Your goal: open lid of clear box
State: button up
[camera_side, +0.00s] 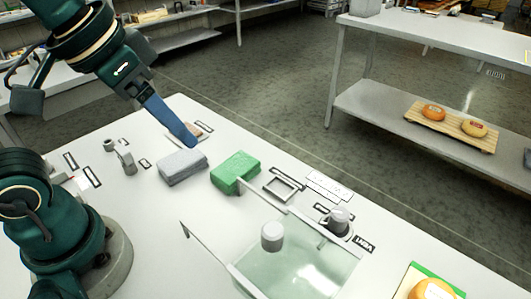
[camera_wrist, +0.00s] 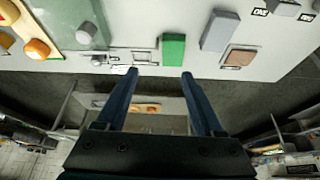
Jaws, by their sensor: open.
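The clear box (camera_side: 330,262) stands at the front right of the white table in the side view. Its see-through greenish top carries a pale round knob (camera_side: 272,236), and the lid looks closed. In the wrist view the box (camera_wrist: 72,12) is at the upper left, with the knob (camera_wrist: 85,33) near its corner. My gripper (camera_side: 190,138) is above the table's far side, beyond the grey block, to the left of the box and well apart from it. The wrist view shows its two blue fingers (camera_wrist: 158,76) spread with nothing between them.
A grey block (camera_side: 182,167) and a green block (camera_side: 236,172) lie between my gripper and the box. An orange cheese wheel (camera_side: 432,290) is at the lower right. A shelf behind holds a wooden tray (camera_side: 450,128).

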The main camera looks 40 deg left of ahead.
jog(key=w+d+m+g, duration=0.3)
jog(key=w+d, duration=0.1)
jog(key=d, duration=0.4)
jog(key=m+g, duration=0.1)
jog(key=m, duration=0.1)
send_over(272, 229)
jog(key=w+a, duration=0.2)
notch_tip(272, 229, down, 5)
jog(key=s+d+f, duration=0.1)
jog(key=d+f+m+g, duration=0.1)
jog(key=shift+s+f, duration=0.4)
jog(key=shift+f, duration=2.45)
grip_shut()
